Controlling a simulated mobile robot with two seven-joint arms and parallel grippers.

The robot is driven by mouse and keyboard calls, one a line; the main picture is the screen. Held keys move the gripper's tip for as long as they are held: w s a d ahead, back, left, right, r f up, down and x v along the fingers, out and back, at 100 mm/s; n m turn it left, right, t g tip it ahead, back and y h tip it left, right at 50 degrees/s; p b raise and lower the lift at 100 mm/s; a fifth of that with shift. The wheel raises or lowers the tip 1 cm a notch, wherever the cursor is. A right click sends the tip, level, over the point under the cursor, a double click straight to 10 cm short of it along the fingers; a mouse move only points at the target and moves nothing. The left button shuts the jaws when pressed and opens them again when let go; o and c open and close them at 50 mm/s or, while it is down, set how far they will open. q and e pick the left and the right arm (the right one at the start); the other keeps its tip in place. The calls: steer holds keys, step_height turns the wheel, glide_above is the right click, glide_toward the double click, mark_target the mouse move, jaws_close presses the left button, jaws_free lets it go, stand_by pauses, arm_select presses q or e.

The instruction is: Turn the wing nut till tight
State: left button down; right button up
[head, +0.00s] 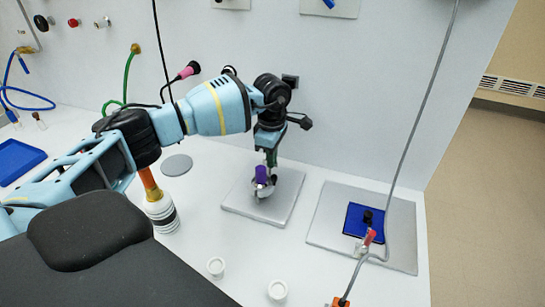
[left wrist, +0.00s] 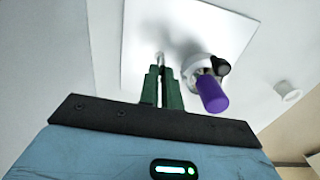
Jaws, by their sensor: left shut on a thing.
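My left gripper (head: 270,160) reaches down over a pale grey plate (head: 235,203) on the bench. A small fitting (head: 263,192) with a purple handle (head: 262,174) stands on this plate. In the left wrist view the gripper's green fingers (left wrist: 161,78) are close together, beside the round white body of the fitting. The purple handle (left wrist: 211,94) and a black knob (left wrist: 221,66) show to their right. The fingers are shut on a small metallic piece at their tips, seemingly the wing nut, mostly hidden by them. How far it is turned cannot be told.
A second grey plate (head: 322,226) with a blue pad (head: 358,220) lies to the right, with a grey hose near it. Two small white cups (head: 216,266) (head: 278,290) stand in front. A striped white container (head: 161,213) stands left, beneath my arm. The wall rises close behind.

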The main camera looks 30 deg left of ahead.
stand_by(0.4)
arm_select(q)
steer(key=c, duration=1.6)
jaws_free()
steer(key=shift+r, duration=3.95)
